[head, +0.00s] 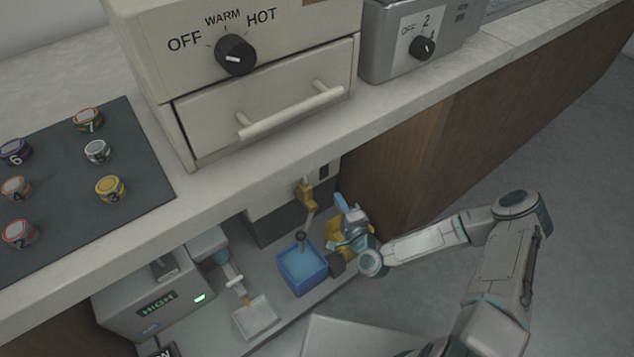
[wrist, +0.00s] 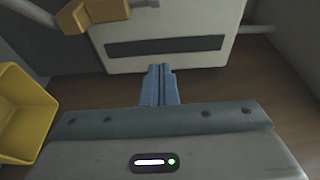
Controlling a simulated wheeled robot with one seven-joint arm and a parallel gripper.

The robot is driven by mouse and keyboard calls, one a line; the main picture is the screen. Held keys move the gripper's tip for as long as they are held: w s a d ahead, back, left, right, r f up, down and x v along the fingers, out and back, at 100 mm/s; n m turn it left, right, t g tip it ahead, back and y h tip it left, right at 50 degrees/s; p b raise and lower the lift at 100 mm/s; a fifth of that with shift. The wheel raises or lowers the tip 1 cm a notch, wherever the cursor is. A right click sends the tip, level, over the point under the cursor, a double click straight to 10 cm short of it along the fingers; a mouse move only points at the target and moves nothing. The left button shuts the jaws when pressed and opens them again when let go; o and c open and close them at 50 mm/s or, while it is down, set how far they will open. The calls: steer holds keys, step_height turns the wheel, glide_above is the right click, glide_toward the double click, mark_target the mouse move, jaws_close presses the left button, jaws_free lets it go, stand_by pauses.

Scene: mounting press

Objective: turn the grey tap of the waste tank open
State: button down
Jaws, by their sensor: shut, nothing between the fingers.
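A brass tap body (head: 304,193) sits on the front of a cream tank (head: 275,218) under the counter. In the wrist view a brass fitting (wrist: 78,17) with a grey bar (wrist: 35,11) shows at the upper left, on the cream panel (wrist: 190,28) with a dark slot. I cannot tell for sure which part is the waste tank's tap. My gripper (head: 340,201) is shut and empty, to the right of the brass tap, apart from it. Its fingers (wrist: 158,70) point toward the panel.
A yellow bin (wrist: 22,115) stands left of my fingers. A grey machine (head: 155,300) marked HIGH and a white tray (head: 255,318) are at the left under the counter (head: 225,205). A wooden cabinet side (head: 385,165) closes the right. The counter edge overhangs the space.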

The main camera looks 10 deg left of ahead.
mark_target(305, 181)
steer(key=w+a+b, duration=0.3)
steer(key=w+a, duration=0.3)
steer(key=a, duration=0.3)
steer(key=shift+w+a, duration=0.2)
steer(key=shift+w, duration=0.2)
steer(key=shift+w+d+b, duration=0.1)
steer(key=shift+d+b, duration=0.05)
steer(key=shift+b, duration=0.25)
